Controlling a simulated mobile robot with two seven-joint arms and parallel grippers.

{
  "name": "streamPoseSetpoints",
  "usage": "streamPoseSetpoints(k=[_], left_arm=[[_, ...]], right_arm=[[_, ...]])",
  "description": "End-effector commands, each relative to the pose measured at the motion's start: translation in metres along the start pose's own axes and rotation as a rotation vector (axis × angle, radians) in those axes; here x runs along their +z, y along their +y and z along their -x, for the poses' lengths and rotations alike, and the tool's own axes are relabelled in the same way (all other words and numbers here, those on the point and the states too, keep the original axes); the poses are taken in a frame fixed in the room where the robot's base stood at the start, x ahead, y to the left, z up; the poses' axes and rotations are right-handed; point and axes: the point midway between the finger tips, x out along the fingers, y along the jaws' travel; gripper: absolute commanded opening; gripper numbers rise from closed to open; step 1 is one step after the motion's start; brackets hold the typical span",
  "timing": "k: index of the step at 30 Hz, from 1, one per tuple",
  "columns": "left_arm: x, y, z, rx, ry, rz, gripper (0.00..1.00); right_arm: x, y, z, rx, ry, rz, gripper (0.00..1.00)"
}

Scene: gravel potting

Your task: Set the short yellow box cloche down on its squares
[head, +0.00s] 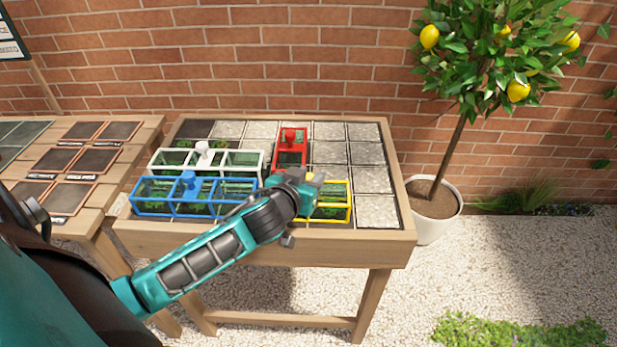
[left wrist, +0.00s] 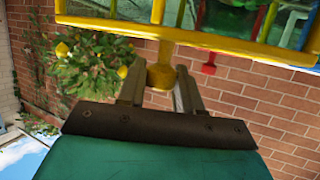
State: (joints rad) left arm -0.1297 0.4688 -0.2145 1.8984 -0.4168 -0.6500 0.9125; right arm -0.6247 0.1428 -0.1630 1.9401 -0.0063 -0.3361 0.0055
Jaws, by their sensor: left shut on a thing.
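The short yellow box cloche (head: 350,203) is at the front of the planter table, right of the blue cloche. Green plants show through its clear sides. In the left wrist view its yellow frame (left wrist: 205,37) crosses the top of the picture. My left gripper (head: 309,180) is over the cloche and shut on its yellow knob (left wrist: 160,77). My gripper and forearm hide its left part. The cloche looks level and low over the front squares; I cannot tell if its bottom touches them. My right gripper is not in view.
A blue cloche (head: 171,208), a white cloche (head: 240,152) and a red cloche (head: 291,148) stand close by on the planter table (head: 370,248). Pale gravel squares (head: 377,211) lie bare to the right. A potted lemon tree (head: 437,215) stands beyond the table's right edge.

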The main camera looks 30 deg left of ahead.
Motion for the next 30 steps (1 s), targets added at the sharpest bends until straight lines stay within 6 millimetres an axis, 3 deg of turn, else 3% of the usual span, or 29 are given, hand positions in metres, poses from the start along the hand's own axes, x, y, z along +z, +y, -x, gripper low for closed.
streamPoseSetpoints(k=[9, 19, 23, 30], left_arm=[[0.001, 0.000, 0.000, 0.000, -0.001, 0.000, 0.60], [-0.002, 0.000, 0.004, 0.000, -0.002, 0.000, 0.60], [-0.001, 0.000, 0.020, 0.001, -0.003, 0.001, 0.60], [-0.001, 0.000, 0.068, -0.001, -0.004, 0.002, 0.60]], right_arm=[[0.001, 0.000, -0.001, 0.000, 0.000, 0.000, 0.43], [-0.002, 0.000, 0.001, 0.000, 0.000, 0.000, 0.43], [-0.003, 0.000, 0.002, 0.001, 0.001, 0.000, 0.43], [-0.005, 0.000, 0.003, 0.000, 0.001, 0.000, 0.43]])
